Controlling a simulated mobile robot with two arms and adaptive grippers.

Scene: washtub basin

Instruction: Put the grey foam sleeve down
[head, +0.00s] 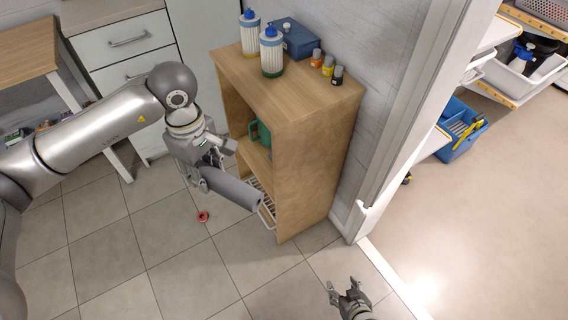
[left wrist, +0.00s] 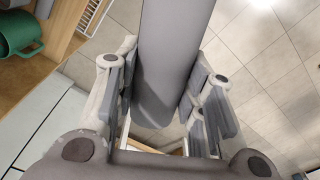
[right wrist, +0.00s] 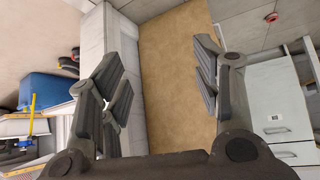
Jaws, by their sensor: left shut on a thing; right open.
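The grey foam sleeve (head: 232,188) is a long grey cylinder in front of the wooden shelf unit. My left gripper (head: 200,170) is shut on it near one end, and the sleeve points down to the right. In the left wrist view the sleeve (left wrist: 172,60) runs between the fingers of the left gripper (left wrist: 165,100). It is held above the tiled floor, and its far end is near a white wire rack (head: 266,205). My right gripper (head: 350,297) is open and empty at the bottom of the head view; its spread fingers show in the right wrist view (right wrist: 160,90).
The wooden shelf unit (head: 315,165) holds bottles (head: 271,52), a blue box (head: 295,38) and small jars (head: 327,65) on top. A green mug (head: 259,133) stands inside. A red ring (head: 203,216) lies on the floor. Floor tiles (head: 175,270) at the front are clear.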

